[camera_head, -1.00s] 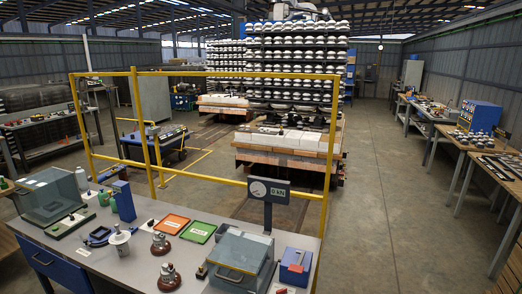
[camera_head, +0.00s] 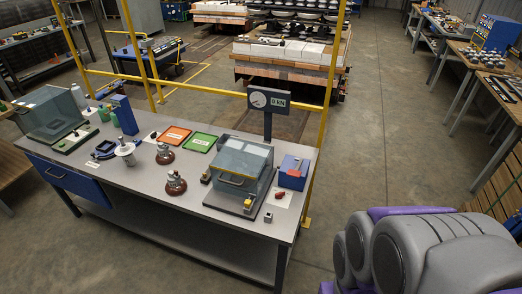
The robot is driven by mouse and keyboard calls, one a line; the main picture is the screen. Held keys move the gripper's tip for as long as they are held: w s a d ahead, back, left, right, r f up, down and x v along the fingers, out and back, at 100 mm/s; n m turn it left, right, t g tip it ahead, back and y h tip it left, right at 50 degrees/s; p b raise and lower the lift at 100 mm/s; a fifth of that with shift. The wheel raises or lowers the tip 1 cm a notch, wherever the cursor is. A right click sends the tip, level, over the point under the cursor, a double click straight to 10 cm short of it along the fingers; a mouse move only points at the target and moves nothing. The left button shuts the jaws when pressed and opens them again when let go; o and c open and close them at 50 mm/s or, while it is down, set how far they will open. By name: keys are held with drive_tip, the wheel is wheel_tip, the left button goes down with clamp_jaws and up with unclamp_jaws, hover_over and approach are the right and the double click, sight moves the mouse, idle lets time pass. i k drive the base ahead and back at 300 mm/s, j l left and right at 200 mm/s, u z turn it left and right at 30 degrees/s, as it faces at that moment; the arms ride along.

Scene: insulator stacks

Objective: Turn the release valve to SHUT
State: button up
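I cannot pick out the release valve with certainty, and no SHUT marking can be read. A small red piece (camera_head: 279,194) lies on a white card at the bench's right end. A small knob-like part (camera_head: 248,203) is at the front right corner of a clear-lidded test box (camera_head: 240,165). A small pale block (camera_head: 268,216) sits near the bench's front edge. A gauge on a post with a kN display (camera_head: 269,100) stands behind the box. My gripper is not in view; grey and purple parts of my arm fill the lower right.
The grey bench (camera_head: 130,185) also holds a blue box (camera_head: 293,172), orange (camera_head: 173,138) and green (camera_head: 200,143) trays, brown insulators (camera_head: 165,154) and another clear-lidded box (camera_head: 50,110). A yellow rail (camera_head: 200,82) runs behind it. Floor (camera_head: 400,150) is open to the right.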

sight(279, 195)
drive_tip(key=i+j, duration=0.15)
drive_tip(key=j, duration=0.15)
drive_tip(key=i+j, duration=0.15)
drive_tip(key=j, duration=0.2)
drive_tip(key=i+j+z, duration=0.1)
drive_tip(key=i+j, duration=0.25)
drive_tip(key=j, duration=0.25)
